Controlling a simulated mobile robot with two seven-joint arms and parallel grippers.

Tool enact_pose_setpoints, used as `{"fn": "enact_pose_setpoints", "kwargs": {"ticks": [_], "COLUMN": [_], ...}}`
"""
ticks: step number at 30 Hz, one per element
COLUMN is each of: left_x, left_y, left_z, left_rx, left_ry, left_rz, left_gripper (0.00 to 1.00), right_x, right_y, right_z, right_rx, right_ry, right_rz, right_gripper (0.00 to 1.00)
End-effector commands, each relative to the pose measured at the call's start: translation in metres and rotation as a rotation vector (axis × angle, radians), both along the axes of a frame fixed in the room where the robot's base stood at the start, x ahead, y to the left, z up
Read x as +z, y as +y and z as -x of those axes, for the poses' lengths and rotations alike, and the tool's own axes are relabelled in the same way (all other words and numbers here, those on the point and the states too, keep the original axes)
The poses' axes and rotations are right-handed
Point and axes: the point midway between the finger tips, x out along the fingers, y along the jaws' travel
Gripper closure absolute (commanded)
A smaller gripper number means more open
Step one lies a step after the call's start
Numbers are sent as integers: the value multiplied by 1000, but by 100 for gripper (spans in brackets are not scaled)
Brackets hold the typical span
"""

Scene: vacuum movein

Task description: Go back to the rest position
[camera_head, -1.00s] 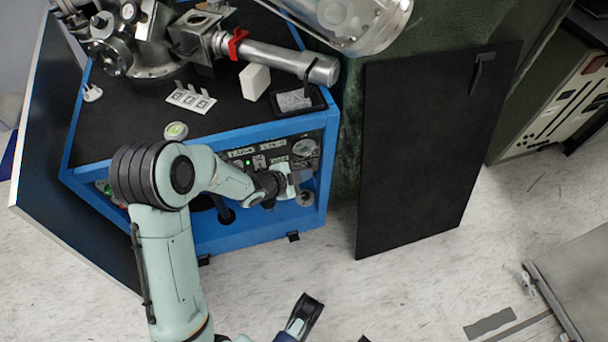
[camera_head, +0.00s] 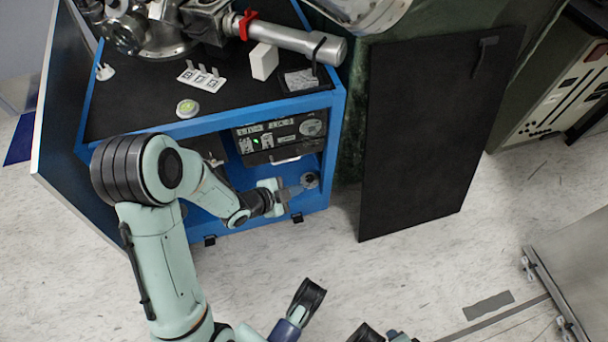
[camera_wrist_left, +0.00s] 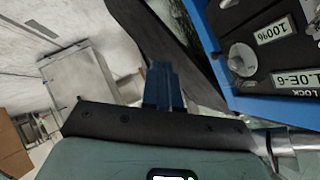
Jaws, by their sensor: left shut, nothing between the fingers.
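My left gripper (camera_head: 291,192) is in front of the blue cabinet's open lower bay, below the instrument panel (camera_head: 280,138). Its fingers are together with nothing between them. In the left wrist view the shut fingers (camera_wrist_left: 160,87) point up the picture, with the blue frame and labelled panel (camera_wrist_left: 275,55) to their right. A round metal fitting (camera_head: 310,180) shows just beyond the fingertips in the head view; I cannot tell whether they touch.
The blue-framed cabinet (camera_head: 335,125) carries metal vacuum parts, a white block (camera_head: 264,62) and a round green-white puck (camera_head: 187,108). A black panel (camera_head: 430,135) leans to its right. A grey cart (camera_head: 575,275) stands at lower right. Floor (camera_head: 400,270) between them is clear.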

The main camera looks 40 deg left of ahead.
Motion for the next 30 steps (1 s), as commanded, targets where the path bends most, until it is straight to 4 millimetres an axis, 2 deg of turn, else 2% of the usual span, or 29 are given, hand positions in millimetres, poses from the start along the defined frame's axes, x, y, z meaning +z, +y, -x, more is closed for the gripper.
{"fn": "enact_pose_setpoints", "kwargs": {"ticks": [9, 12, 14, 17, 18, 21, 24, 29, 30], "left_x": [-1, -13, -31, -80, -102, -152, -192, -240, -234], "left_y": [0, -3, -9, -23, -31, -53, -75, -109, -112], "left_z": [5, 6, 7, 18, 25, 49, 78, 130, 138], "left_rx": [2, 38, 93, 261, 344, 560, 759, 1065, 1102], "left_ry": [1, 37, 94, 251, 326, 504, 659, 865, 889], "left_rz": [1, 46, 112, 280, 353, 507, 617, 723, 732], "left_gripper": [100, 100, 100, 100, 100, 100, 100, 100, 100], "right_x": [1, 1, 1, 1, 1, 1, 1, 1, 10], "right_y": [0, 0, 0, 0, 0, 0, 0, 0, 2], "right_z": [-2, -2, -2, -1, -1, -1, -1, -1, 3], "right_rx": [0, 0, 0, 0, 0, 0, 0, 0, 3], "right_ry": [-5, -5, -5, -4, -4, -4, -4, -4, 3], "right_rz": [0, 0, 1, 1, 1, 1, 1, 1, -3], "right_gripper": [47, 47, 47, 47, 47, 47, 47, 47, 47]}}
